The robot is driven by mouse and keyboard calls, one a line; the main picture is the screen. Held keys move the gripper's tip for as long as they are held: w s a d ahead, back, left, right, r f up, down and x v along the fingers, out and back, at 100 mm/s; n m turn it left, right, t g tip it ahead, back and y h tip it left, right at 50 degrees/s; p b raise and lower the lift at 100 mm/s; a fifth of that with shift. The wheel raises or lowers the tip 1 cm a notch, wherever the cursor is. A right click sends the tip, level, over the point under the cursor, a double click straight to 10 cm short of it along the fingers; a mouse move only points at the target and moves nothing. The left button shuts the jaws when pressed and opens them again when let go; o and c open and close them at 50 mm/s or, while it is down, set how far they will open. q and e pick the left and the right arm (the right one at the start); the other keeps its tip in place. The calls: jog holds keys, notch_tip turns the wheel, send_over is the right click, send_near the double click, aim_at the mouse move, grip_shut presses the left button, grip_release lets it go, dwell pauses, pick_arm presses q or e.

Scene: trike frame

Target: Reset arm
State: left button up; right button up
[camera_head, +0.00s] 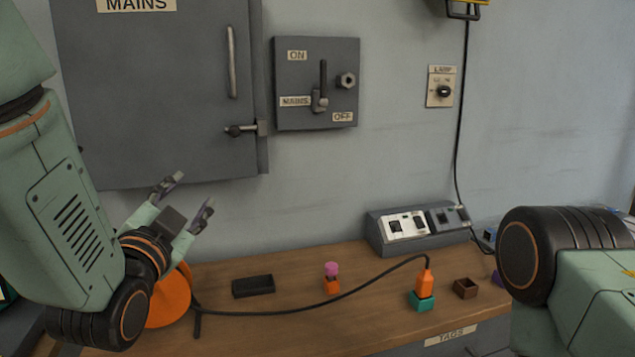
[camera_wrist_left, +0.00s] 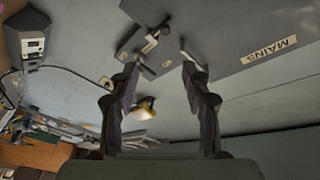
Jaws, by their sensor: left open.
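My left gripper (camera_head: 187,194) is raised in front of the wall, below the grey mains cabinet (camera_head: 155,90) and above the left part of the workbench. Its two fingers are apart with nothing between them. In the left wrist view the two fingers (camera_wrist_left: 160,78) also stand apart and empty, with the cabinet and wall beyond them. My right arm shows at the right edge of the head view, but its gripper is not in the picture.
The workbench (camera_head: 295,312) carries a black tray (camera_head: 253,287), an orange block with a pink knob (camera_head: 331,278), an orange plug (camera_head: 425,283) in a teal block, a brown box (camera_head: 465,288) and a socket panel (camera_head: 418,230). A mains switch box (camera_head: 290,75) hangs above. A black cable crosses the bench.

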pick_arm(q)
jog(key=s+a+f+n+g, duration=0.1)
jog(key=s+f+n+g, duration=0.25)
jog(key=f, duration=0.75)
jog(key=s+f+n+g+b, duration=0.15)
jog(key=s+f+g, duration=0.25)
jog(key=f, duration=0.6)
jog(key=s+a+f+n+g, duration=0.1)
jog(key=s+f+n+g, duration=0.25)
jog(key=f, duration=0.75)
jog(key=s+f+g, duration=0.4)
jog(key=s+f, duration=0.4)
jog(key=s, duration=0.4)
jog(key=s+f+n+g+b, duration=0.1)
jog(key=s+f+g, duration=0.3)
jog(key=s+f, duration=0.4)
jog(key=s, duration=0.5)
jog(key=shift+a+f, duration=0.4)
pick_arm(e)
jog(key=f, duration=0.3)
jog(key=shift+w, duration=0.4)
pick_arm(q)
jog(key=shift+y, duration=0.3)
